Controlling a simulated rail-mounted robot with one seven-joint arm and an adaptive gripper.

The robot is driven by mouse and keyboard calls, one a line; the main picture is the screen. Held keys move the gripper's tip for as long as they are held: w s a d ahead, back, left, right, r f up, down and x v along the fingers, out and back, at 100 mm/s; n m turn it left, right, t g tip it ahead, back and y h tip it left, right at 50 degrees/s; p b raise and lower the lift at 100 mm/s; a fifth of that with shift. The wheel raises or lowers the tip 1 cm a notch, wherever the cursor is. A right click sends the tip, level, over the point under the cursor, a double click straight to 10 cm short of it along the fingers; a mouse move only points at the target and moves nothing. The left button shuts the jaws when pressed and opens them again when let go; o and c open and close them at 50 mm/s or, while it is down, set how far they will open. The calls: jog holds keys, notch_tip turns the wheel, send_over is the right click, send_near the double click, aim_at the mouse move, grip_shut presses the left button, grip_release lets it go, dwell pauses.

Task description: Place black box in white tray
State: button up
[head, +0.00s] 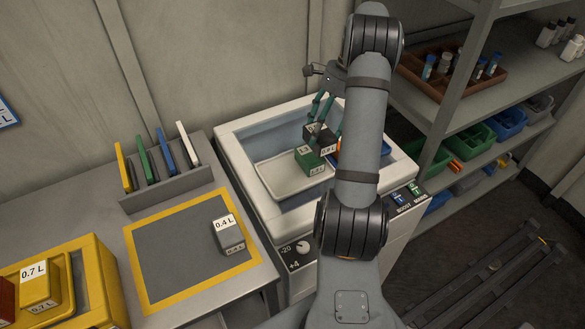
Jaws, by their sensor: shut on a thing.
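The black box (328,140), with white labels, is in my gripper (326,124) over the open white chest. My gripper's fingers are shut on it. The white tray (280,180) lies in the left part of the chest. A green box (309,163) sits in the tray's right part. The black box shows just behind and to the right of the green box, near the tray's right edge. I cannot tell whether it touches the tray or the green box. My arm hides part of the right side of the chest.
A blue tray (346,153) lies right of the white tray, partly hidden. The chest rim (236,165) surrounds both. A grey 0.4 L box (229,234) stands on the yellow-bordered mat (165,255). A yellow crate (95,285) and a shelf rack (440,135) flank the area.

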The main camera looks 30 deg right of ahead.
jog(key=w+a+f, duration=0.1)
jog(key=a+f, duration=0.1)
jog(key=a, duration=0.1)
jog(key=w+a+f, duration=0.1)
jog(key=a+f, duration=0.1)
jog(key=a, duration=0.2)
jog(key=w+a+f+p, duration=0.1)
jog(key=a+f, duration=0.1)
jog(key=a, duration=0.1)
jog(key=shift+w+a+f, duration=0.1)
jog(key=shift+a+f, duration=0.25)
jog(key=shift+f, duration=0.05)
jog(key=shift+w+f+p, duration=0.1)
jog(key=shift+f+p, duration=0.55)
jog(key=shift+f, duration=1.35)
jog(key=shift+f, duration=0.1)
jog(key=o, duration=1)
jog(key=v, duration=1.2)
jog(key=shift+b, duration=0.4)
